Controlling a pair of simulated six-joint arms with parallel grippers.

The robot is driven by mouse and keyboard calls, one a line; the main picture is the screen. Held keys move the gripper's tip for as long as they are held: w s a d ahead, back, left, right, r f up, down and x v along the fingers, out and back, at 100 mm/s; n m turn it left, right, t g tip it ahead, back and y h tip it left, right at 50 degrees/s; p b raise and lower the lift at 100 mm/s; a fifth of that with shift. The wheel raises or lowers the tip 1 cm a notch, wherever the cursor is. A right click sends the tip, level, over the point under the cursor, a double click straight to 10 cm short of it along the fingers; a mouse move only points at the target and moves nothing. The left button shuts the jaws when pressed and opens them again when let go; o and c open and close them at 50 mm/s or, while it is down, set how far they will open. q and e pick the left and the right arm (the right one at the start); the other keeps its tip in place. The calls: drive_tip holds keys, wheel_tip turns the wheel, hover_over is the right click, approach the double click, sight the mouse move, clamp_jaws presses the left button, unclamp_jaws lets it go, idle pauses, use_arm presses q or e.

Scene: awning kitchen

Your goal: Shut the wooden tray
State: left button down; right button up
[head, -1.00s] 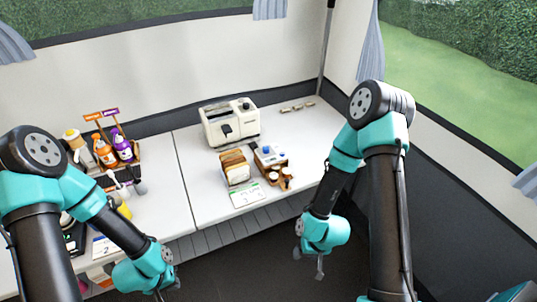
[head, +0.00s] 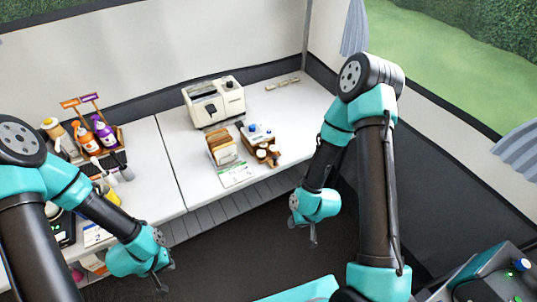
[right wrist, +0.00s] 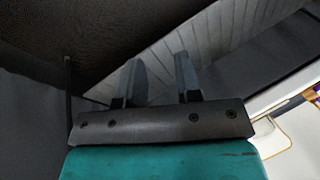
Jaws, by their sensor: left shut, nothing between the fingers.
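A small wooden tray (head: 272,157) with white-topped jars stands on the white counter, in front of a block with a blue knob. Another wooden holder (head: 120,135) with orange and purple bottles stands at the left. I cannot tell for certain which is the wooden tray of the task. My left gripper (head: 163,276) is shut and empty, low in front of the counter at the left. My right gripper (head: 308,234) hangs below the counter's front edge, apart from the tray. In the right wrist view its two fingers (right wrist: 160,78) stand apart with nothing between them.
A cream toaster (head: 214,101) stands behind a rack of bread slices (head: 222,148). A card (head: 237,174) lies at the counter's front edge. A dark device with a green light (head: 510,282) is at the lower right. The counter right of the tray (head: 300,120) is mostly clear.

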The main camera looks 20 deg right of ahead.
drive_tip(key=w+d+r+n+t+y, duration=0.2)
drive_tip(key=w+d+n+t, duration=0.2)
drive_tip(key=w+t, duration=0.3)
drive_tip(key=w+d+r+n+t+y, duration=0.1)
drive_tip(key=r+t+y, duration=0.1)
drive_tip(key=r+t, duration=0.1)
drive_tip(key=w+d+r+n+t+y, duration=0.1)
drive_tip(key=d+r+n+t+y, duration=0.1)
drive_tip(key=r, duration=0.4)
drive_tip(key=shift+w+d+r+n+t, duration=0.25)
drive_tip(key=shift+w+r+n+t, duration=0.05)
drive_tip(key=shift+t, duration=0.2)
drive_tip(key=shift+w, duration=0.1)
approach(271, 162)
drive_tip(key=w+a+r, duration=0.1)
drive_tip(key=w+a, duration=0.1)
drive_tip(key=w+a+r, duration=0.1)
drive_tip(key=w+r, duration=0.1)
drive_tip(key=w, duration=0.1)
drive_tip(key=w+a+r, duration=0.1)
drive_tip(key=w+a, duration=0.1)
drive_tip(key=w, duration=0.1)
drive_tip(key=shift+a+r, duration=0.3)
clamp_jaws()
